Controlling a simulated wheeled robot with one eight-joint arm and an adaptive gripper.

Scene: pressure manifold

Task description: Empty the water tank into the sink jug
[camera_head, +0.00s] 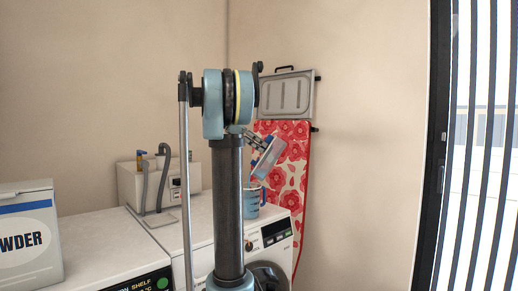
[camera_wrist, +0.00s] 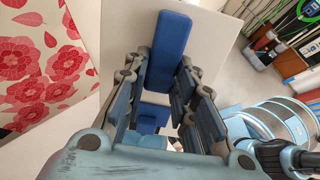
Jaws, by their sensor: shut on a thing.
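My gripper (camera_head: 262,142) is shut on the blue part of a pale, boxy container, which looks like the water tank (camera_head: 270,160). The tank is held tilted in the air, its lower end toward the jug. In the wrist view my gripper (camera_wrist: 158,95) has its fingers on either side of a blue piece (camera_wrist: 170,45), with the tank's pale panel (camera_wrist: 225,40) behind. A blue and pale jug (camera_head: 252,203) stands upright on the white machine's top, just below the tank. Whether water is flowing or inside the jug cannot be seen.
A white box unit with grey hoses (camera_head: 165,180) stands at the back of the white machines (camera_head: 205,225). A powder box (camera_head: 28,240) is at the left. A red floral ironing board (camera_head: 290,190) leans on the wall close behind the tank.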

